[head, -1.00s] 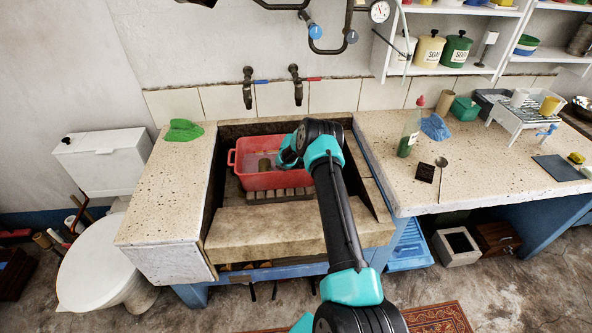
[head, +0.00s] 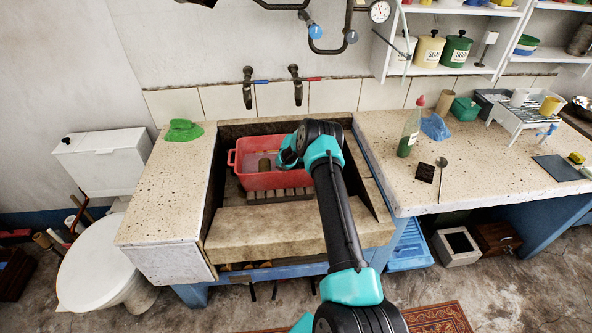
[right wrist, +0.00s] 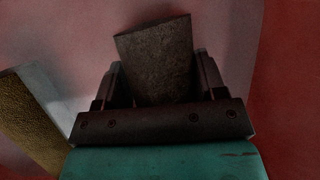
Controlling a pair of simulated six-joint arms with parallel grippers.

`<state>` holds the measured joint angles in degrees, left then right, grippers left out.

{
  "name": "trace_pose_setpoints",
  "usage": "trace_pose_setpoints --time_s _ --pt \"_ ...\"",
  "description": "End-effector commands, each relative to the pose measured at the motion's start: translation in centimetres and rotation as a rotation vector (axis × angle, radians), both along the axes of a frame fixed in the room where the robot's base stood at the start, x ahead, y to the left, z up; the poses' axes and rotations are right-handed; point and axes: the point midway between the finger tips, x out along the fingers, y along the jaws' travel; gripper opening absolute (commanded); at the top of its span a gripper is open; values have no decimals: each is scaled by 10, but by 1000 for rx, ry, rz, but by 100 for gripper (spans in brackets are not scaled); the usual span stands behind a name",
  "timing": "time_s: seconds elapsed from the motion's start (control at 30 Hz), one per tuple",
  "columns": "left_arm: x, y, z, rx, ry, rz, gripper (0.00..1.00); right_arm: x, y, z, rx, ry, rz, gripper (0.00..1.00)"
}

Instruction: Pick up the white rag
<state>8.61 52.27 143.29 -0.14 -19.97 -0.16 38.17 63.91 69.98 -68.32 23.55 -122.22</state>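I make out no clear white rag in either view. The red basin (head: 257,181) stands in the stone trough, with a pale pinkish inside. My right gripper (head: 287,160) reaches down into the basin, its fingertips hidden in the head view. A grey-brown block (head: 264,164) shows just left of it. In the right wrist view a grey-brown block (right wrist: 157,65) lies between the spread fingers of the right gripper (right wrist: 160,75); I cannot tell whether they press on it. A yellow-and-white piece (right wrist: 38,110) lies to the left there. My left gripper is out of view.
A green cloth (head: 183,130) lies on the left counter, a blue cloth (head: 435,127) on the right one. A bottle (head: 409,137) stands near the right counter's left part. Two taps (head: 296,88) hang over the trough. The left counter's front is clear.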

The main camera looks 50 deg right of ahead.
Motion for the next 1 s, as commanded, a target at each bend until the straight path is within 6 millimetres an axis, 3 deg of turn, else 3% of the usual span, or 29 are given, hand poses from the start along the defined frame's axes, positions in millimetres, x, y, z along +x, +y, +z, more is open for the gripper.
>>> trace_pose_setpoints --time_s 0.27,0.57,0.77,1.0 --pt "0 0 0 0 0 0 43 0 0 0 0 0 0 36" --pt "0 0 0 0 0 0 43 0 0 3 -1 -1 0 35" --pt "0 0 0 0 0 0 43 1 0 23 -1 -2 0 35" --pt "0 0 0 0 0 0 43 1 0 67 -2 -2 0 35"
